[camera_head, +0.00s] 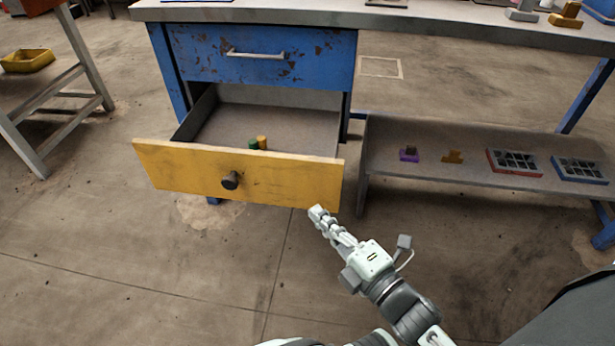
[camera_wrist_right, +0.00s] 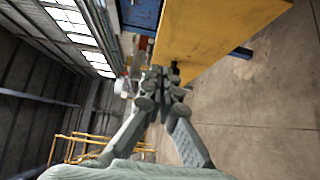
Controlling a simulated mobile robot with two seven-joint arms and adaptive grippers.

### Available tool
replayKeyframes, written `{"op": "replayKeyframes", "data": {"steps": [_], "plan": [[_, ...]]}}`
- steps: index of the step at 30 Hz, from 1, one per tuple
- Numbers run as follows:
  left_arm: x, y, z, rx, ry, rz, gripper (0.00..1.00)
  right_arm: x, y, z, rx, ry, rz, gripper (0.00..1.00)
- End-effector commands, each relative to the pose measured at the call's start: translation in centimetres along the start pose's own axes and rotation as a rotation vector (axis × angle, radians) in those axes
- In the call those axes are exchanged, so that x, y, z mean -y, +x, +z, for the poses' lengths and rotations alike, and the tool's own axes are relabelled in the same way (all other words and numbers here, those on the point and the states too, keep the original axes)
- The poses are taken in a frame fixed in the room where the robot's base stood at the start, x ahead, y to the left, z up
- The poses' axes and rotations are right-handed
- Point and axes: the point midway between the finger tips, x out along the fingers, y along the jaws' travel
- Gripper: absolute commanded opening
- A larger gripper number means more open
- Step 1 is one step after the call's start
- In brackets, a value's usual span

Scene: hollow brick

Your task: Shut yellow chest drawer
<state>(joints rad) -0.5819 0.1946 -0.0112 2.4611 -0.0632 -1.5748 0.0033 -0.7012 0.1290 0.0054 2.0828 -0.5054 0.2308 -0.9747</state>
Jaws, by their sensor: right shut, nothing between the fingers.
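The yellow drawer (camera_head: 285,177) is pulled well out beneath a blue drawer, in the head view. It has a dark round knob (camera_head: 230,180) at the middle of its front. In the right wrist view, the gripper's fingers (camera_wrist_right: 160,73) are together beside the yellow front (camera_wrist_right: 205,35). My left gripper is not in view.
The closed blue drawer (camera_head: 258,55) with a metal handle is above, under the worktop (camera_head: 420,22). A low shelf (camera_head: 480,180) at right holds a purple piece, a yellow piece and two crates. Floor in front is clear. A table with a yellow tray (camera_head: 28,61) stands left.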

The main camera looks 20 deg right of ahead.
Motion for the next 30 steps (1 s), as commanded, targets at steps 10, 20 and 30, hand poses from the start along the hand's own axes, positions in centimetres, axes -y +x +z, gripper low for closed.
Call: {"op": "replayKeyframes", "data": {"steps": [10, 20, 30], "plan": [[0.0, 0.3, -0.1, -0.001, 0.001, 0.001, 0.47, -0.3, 5.6, 0.0, -0.003, -0.003, 0.007, 0.00], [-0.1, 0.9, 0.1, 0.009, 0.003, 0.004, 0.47, -0.2, 11.3, 1.4, -0.001, -0.004, 0.002, 0.00], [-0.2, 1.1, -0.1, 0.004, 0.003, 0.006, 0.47, -0.1, 12.7, 2.8, 0.000, 0.000, 0.001, 0.00]]}}
